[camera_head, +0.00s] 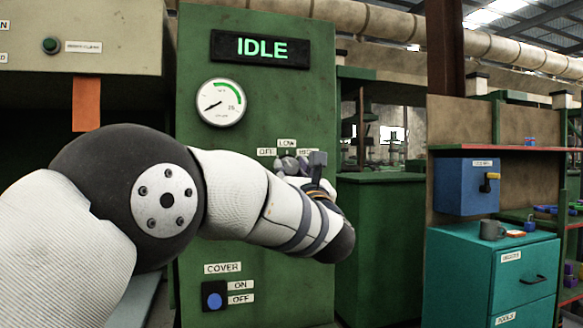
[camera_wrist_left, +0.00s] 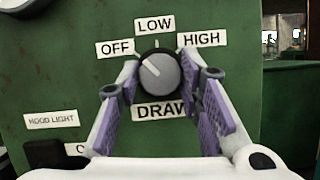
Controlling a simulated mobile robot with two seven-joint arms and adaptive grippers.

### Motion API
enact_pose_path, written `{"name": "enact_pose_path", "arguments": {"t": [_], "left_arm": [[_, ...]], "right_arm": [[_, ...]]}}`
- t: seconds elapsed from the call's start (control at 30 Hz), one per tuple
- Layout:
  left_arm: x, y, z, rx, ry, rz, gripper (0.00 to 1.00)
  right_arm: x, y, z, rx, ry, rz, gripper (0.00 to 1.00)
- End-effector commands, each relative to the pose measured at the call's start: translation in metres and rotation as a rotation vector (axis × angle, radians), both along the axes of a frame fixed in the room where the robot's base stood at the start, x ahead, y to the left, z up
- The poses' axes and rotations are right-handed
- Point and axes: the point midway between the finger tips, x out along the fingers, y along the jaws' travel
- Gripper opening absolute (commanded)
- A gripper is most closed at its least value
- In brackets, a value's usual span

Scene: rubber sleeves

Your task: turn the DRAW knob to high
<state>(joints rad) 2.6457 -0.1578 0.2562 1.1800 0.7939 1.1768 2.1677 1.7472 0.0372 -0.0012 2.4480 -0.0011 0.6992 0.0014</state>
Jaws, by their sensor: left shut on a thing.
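The DRAW knob (camera_wrist_left: 160,80) is a round grey knob on a green panel. Its white pointer line slants to the upper left, between the OFF label (camera_wrist_left: 115,48) and the LOW label (camera_wrist_left: 153,25). The HIGH label (camera_wrist_left: 201,39) is at its upper right and the DRAW label (camera_wrist_left: 160,111) below it. My left gripper (camera_wrist_left: 158,64) is shut on the knob, one purple-padded finger at each side. In the head view my left gripper (camera_head: 300,165) reaches the panel just below these labels and largely hides the knob. My right gripper is not in view.
The green cabinet (camera_head: 320,90) carries an IDLE display (camera_head: 262,49) and a round gauge (camera_head: 221,102). A blue box (camera_head: 465,187) and a teal drawer cabinet (camera_head: 470,260) stand to the right.

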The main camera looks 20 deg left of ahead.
Motion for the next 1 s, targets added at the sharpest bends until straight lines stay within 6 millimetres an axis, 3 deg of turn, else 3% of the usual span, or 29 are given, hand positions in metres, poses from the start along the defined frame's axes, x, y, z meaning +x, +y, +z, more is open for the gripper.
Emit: {"name": "enact_pose_path", "arguments": {"t": [0.5, 1.0], "left_arm": [[-0.005, 0.003, 0.010, 0.379, 0.250, 0.002, 0.05], [-0.003, 0.004, 0.005, 0.773, 0.521, 0.002, 0.05]], "right_arm": [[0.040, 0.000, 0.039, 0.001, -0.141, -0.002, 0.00], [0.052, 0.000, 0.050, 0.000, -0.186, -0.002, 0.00]]}}
